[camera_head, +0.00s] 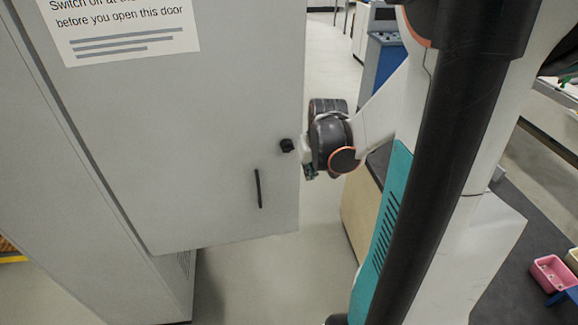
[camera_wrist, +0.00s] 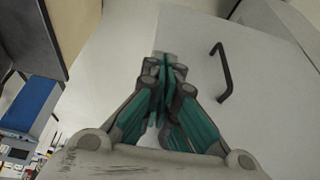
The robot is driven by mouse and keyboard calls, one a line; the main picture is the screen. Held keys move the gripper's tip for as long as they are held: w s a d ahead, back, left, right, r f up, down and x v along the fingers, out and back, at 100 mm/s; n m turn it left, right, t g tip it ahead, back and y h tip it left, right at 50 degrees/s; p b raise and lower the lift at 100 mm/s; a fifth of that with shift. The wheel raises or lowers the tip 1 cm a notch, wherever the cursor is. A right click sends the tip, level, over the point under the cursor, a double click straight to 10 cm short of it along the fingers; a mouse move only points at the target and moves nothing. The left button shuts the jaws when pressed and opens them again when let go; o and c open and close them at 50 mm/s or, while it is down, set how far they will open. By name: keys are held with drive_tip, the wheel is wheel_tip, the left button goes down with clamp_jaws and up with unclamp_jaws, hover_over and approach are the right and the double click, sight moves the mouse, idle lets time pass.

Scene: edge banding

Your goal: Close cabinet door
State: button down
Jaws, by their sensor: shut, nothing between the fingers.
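The grey cabinet door (camera_head: 190,150) fills the left of the head view and stands open, its free right edge out beyond the cabinet body (camera_head: 150,285). My gripper (camera_head: 309,172) is just right of the door's free edge, small and partly hidden by my wrist. In the wrist view, my gripper (camera_wrist: 165,65) is shut and empty, its fingertips close to the door (camera_wrist: 265,95). The handle (camera_wrist: 222,72) is right of the fingers. I cannot tell whether the fingertips touch the door.
A warning sign (camera_head: 120,28) is on the upper door. A wooden-sided bench (camera_head: 360,205) stands below my arm, with a pink bin (camera_head: 553,274) at far right. A blue cabinet (camera_head: 385,58) stands behind. Open floor (camera_head: 325,230) lies right of the door.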

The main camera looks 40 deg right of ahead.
drive_tip(key=w+d+f+b, duration=0.3)
drive_tip(key=w+f+b, duration=0.3)
drive_tip(key=f, duration=0.2)
drive_tip(key=shift+w+d+f, duration=0.2)
drive_tip(key=shift+w+f, duration=0.15)
